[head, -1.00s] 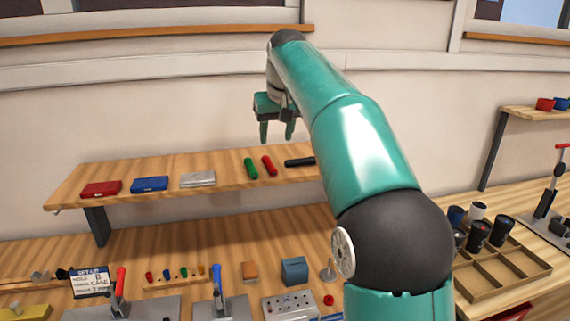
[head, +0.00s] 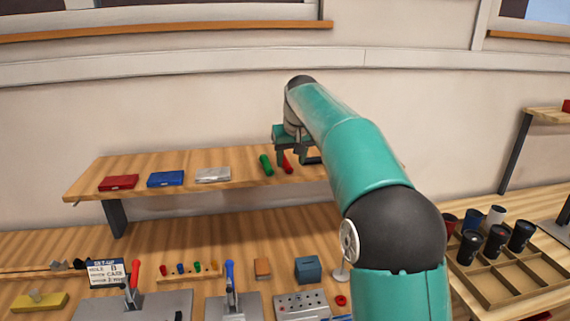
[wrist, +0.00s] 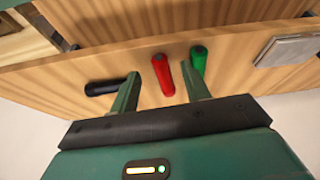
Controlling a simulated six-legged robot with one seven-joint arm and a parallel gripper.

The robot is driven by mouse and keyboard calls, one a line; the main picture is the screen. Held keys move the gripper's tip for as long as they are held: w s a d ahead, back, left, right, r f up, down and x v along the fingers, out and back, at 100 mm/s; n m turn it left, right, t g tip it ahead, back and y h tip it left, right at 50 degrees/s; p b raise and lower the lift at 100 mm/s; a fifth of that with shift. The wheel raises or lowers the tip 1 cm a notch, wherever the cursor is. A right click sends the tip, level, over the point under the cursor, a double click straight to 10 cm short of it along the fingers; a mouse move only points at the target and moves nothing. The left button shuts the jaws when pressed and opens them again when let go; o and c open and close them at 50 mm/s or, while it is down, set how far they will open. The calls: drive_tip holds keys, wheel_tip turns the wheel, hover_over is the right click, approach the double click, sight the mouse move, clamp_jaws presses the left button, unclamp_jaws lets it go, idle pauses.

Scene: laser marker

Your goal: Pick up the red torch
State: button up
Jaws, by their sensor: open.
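The red torch (head: 287,165) lies on the raised wooden shelf, just right of the green torch (head: 265,164). In the wrist view the red torch (wrist: 163,75) shows between my two open fingers, a little beyond their tips, with the green torch (wrist: 198,62) to its right and the black torch (wrist: 104,87) to its left. My gripper (head: 295,160) is open and empty, low over the shelf at the torches. It also fills the bottom of the wrist view (wrist: 165,88). In the head view my gripper and arm hide most of the black torch.
A red case (head: 118,182), a blue case (head: 166,179) and a silver case (head: 213,175) lie left along the shelf (head: 140,163). Below stand clamps and small blocks on the bench. A compartment tray (head: 500,295) with several dark cylinders is at right.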

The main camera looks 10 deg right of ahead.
sight(289, 167)
drive_tip(key=x, duration=0.3)
drive_tip(key=shift+w+f, duration=0.1)
clamp_jaws()
drive_tip(key=shift+r, duration=0.65)
drive_tip(key=v, duration=0.2)
drive_tip(key=shift+w+r, duration=0.1)
drive_tip(key=shift+r, duration=0.3)
drive_tip(key=s+a+r, duration=0.1)
drive_tip(key=s+r, duration=0.8)
drive_tip(key=s, duration=0.4)
drive_tip(key=shift+s+a, duration=0.2)
drive_tip(key=shift+s, duration=0.1)
